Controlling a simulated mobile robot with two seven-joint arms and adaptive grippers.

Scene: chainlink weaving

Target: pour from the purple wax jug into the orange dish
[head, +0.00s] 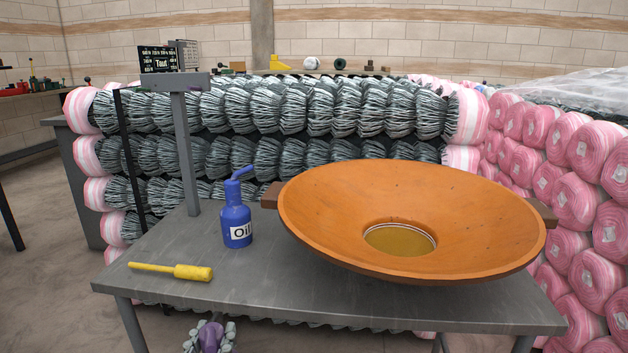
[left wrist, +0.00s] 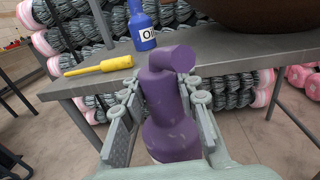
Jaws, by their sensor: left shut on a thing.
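The purple wax jug (left wrist: 172,105) is between the fingers of my left gripper (left wrist: 165,110), which is shut on it. In the head view the left gripper (head: 209,338) and the jug's purple top (head: 211,335) show at the bottom edge, in front of and below the table top. The wide orange dish (head: 330,220) stands on the right half of the table, with a yellowish-brown round area at its bottom. Its dark underside (left wrist: 270,15) shows at the top right of the left wrist view. My right gripper is in neither view.
The grey table (head: 300,285) has its front edge between the jug and the dish. A blue oil bottle (head: 236,220) stands left of the dish, and a yellow-handled tool (head: 180,271) lies at the front left. A grey post (head: 186,150) rises behind. Stacked rolls line the back.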

